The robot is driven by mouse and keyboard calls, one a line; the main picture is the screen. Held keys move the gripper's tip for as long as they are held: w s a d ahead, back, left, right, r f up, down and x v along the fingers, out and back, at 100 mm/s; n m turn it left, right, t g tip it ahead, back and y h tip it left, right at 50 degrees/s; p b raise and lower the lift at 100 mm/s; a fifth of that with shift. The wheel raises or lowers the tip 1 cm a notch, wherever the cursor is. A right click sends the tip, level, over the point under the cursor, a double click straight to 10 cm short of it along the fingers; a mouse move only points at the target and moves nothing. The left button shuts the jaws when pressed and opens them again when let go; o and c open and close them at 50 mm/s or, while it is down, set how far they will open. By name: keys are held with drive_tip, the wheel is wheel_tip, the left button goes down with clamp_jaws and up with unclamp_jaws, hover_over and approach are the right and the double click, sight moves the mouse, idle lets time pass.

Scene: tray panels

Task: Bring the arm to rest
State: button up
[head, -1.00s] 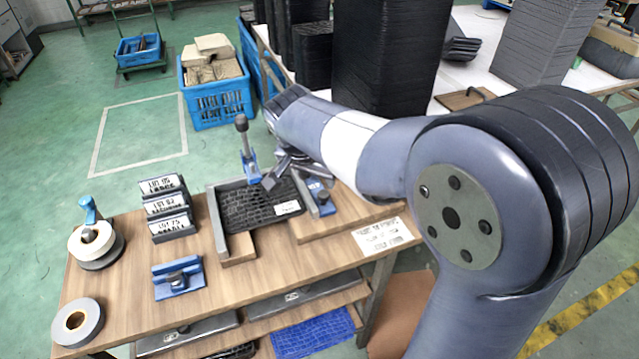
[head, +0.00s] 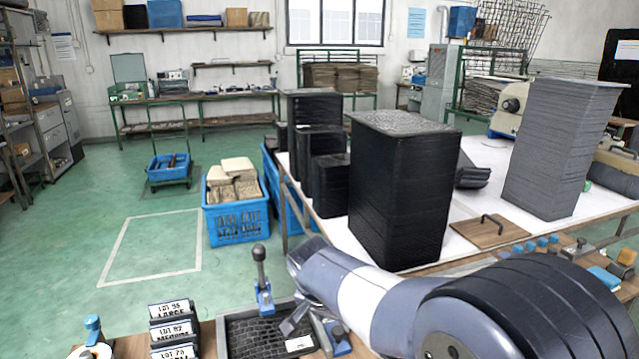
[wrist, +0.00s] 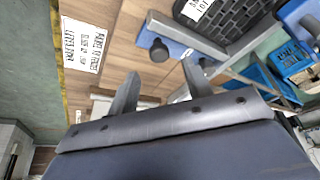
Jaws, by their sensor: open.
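My arm (head: 380,300) reaches from the lower right of the head view toward the workbench. My gripper (wrist: 160,73) is open in the wrist view, with two separate fingers and nothing between them. In the head view it is partly seen beside a black tray panel (head: 262,335) in a fixture on the bench. The panel also shows at the top of the wrist view (wrist: 235,28), with a white label. A blue clamp with a dark knob (wrist: 159,50) lies just beyond the fingers; I cannot tell the gap to it.
A toggle clamp with an upright handle (head: 261,265) stands left of the gripper. Lot label blocks (head: 172,330) stand further left. Behind are a tall black stack (head: 400,200) on a white table and a blue crate (head: 238,222). Green floor at left is open.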

sight(338, 331)
drive_tip(key=x, duration=0.5)
drive_tip(key=shift+f, duration=0.25)
drive_tip(key=shift+w+d+p, duration=0.2)
drive_tip(key=shift+w+d, duration=0.05)
drive_tip(key=shift+d, duration=0.35)
drive_tip(key=shift+w+d+p, duration=0.15)
drive_tip(key=shift+w+d, duration=0.05)
drive_tip(key=shift+d, duration=0.4)
drive_tip(key=shift+w+d+p, duration=0.2)
drive_tip(key=shift+w+d, duration=0.05)
drive_tip(key=shift+d, duration=0.35)
